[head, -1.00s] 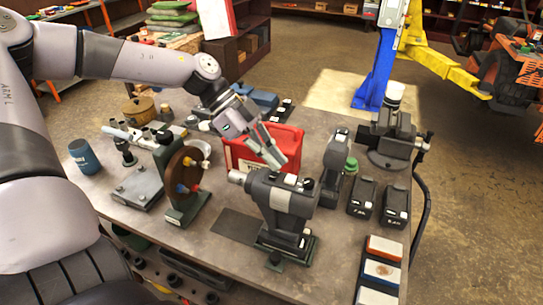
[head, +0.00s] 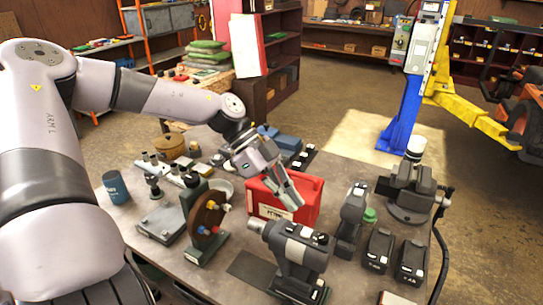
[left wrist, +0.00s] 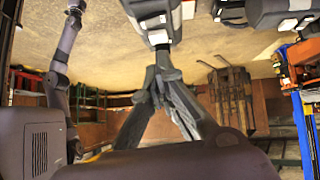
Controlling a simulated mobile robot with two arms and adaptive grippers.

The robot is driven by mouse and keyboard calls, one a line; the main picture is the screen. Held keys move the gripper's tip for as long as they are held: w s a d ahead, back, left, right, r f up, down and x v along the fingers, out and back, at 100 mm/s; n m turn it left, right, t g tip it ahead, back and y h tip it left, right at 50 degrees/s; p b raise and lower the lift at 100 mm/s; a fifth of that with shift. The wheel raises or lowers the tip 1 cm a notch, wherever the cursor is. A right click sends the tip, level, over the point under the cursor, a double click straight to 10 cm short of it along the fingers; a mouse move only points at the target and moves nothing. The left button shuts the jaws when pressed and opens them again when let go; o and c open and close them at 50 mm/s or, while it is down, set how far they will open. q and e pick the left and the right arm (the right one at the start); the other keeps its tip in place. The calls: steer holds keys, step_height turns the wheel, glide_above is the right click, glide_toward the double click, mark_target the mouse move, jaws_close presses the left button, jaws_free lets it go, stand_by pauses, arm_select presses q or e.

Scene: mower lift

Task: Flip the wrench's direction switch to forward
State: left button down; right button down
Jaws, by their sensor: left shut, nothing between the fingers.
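The dark grey wrench (head: 292,252) stands upright on the workbench in the head view, its nose pointing left. Small white and black parts sit on top of its body; which one is the direction switch, and its setting, I cannot tell. My left gripper (head: 295,204) is shut and empty, its fingers pointing down just above and behind the wrench, seen against the red bin. A gap shows between fingertips and wrench in the head view. In the left wrist view the shut fingertips (left wrist: 163,56) lie close to a dark tool with white patches (left wrist: 155,18). My right gripper is not visible.
The red bin (head: 258,201) stands behind the wrench. A second dark tool (head: 351,215) and two battery packs (head: 379,248) stand to its right. A brown wheel on a green stand (head: 208,221) is to its left. A vise (head: 410,192) sits at the bench's right.

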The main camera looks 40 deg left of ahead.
arm_select(q)
steer(key=w+b+v, duration=0.1)
steer(key=b+v, duration=0.3)
steer(key=v, duration=0.5)
steer(key=shift+s+a+r, duration=0.2)
steer(key=shift+a+r, duration=0.05)
steer(key=shift+a, duration=0.1)
steer(key=shift+a, duration=0.15)
